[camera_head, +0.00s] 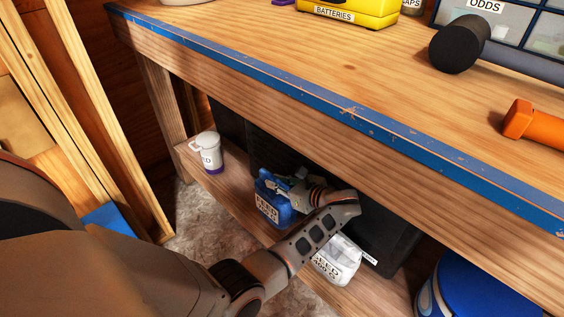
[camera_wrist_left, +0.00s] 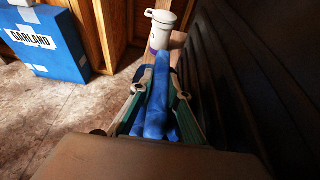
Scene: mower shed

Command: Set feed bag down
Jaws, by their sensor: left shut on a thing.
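The blue feed bag (camera_head: 271,207), with a FEED label on its front, is upright at the lower shelf (camera_head: 236,195) under the workbench. My left gripper (camera_head: 287,184) reaches in from the front and is shut on the bag's top. In the left wrist view the blue feed bag (camera_wrist_left: 157,95) is pinched between the two fingers of my left gripper (camera_wrist_left: 156,98). The bag's underside is hidden, so I cannot tell whether it touches the shelf. My right gripper is not in view.
A white tub (camera_head: 207,152) stands left on the shelf. A white bag (camera_head: 338,262) sits right of the feed bag. A dark crate (camera_head: 388,238) is behind. The blue-edged bench top (camera_head: 350,108) overhangs the shelf. A blue GARLAND box (camera_wrist_left: 42,42) is on the floor.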

